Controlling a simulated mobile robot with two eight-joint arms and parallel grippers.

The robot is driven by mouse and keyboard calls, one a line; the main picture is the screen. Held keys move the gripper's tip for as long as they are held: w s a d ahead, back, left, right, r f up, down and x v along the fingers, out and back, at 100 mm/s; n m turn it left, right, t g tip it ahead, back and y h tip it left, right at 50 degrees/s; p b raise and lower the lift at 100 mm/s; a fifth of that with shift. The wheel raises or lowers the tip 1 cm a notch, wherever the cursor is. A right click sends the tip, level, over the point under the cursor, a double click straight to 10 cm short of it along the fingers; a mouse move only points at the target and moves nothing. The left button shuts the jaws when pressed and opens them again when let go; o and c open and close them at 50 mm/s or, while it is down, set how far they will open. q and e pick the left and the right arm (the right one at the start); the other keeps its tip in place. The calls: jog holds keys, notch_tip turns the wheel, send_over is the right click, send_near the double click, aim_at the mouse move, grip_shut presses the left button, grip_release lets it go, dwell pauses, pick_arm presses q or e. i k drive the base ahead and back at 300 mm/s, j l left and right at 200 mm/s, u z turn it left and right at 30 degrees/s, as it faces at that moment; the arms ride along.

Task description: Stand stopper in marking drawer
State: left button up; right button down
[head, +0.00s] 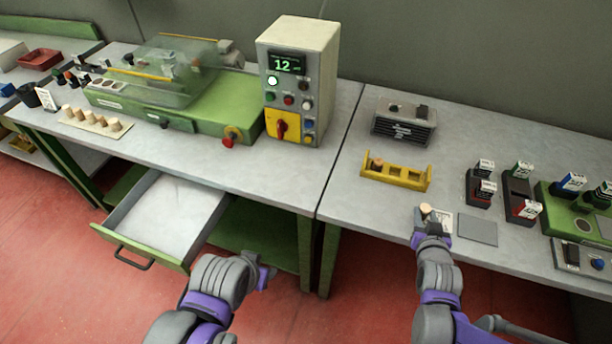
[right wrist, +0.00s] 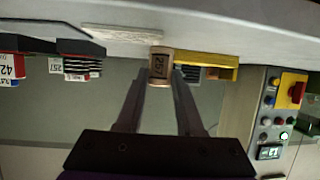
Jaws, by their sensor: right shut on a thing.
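A cork stopper (head: 426,208) is held in my right gripper (head: 430,222), low over the right bench. In the right wrist view the stopper (right wrist: 160,68) shows a dark mark that looks like 257, and it sits between the two fingertips. An open drawer (head: 190,262) with a green front and pale, empty inside sticks out under the left bench, far left of the right gripper. My left gripper (head: 266,277) is in front of the benches, right of the drawer; its jaw gap is not clear.
A yellow rack (head: 395,179) with one cork stands behind my right gripper. A grey plate (head: 478,229) and stamp holders (head: 516,190) lie to the right. On the left bench stand a green machine (head: 190,120), a control box (head: 297,75) and a board with several corks (head: 92,124).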

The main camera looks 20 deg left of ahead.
aim_at(178, 224)
jog(key=j+u, duration=0.1)
jog(key=u, duration=0.35)
jog(key=j+u, duration=0.1)
jog(key=u, duration=0.3)
jog(key=i+u, duration=0.1)
jog(key=u, duration=0.35)
jog(key=j+u, duration=0.15)
jog(key=u, duration=0.3)
jog(key=i+u, duration=0.15)
jog(key=u, duration=0.25)
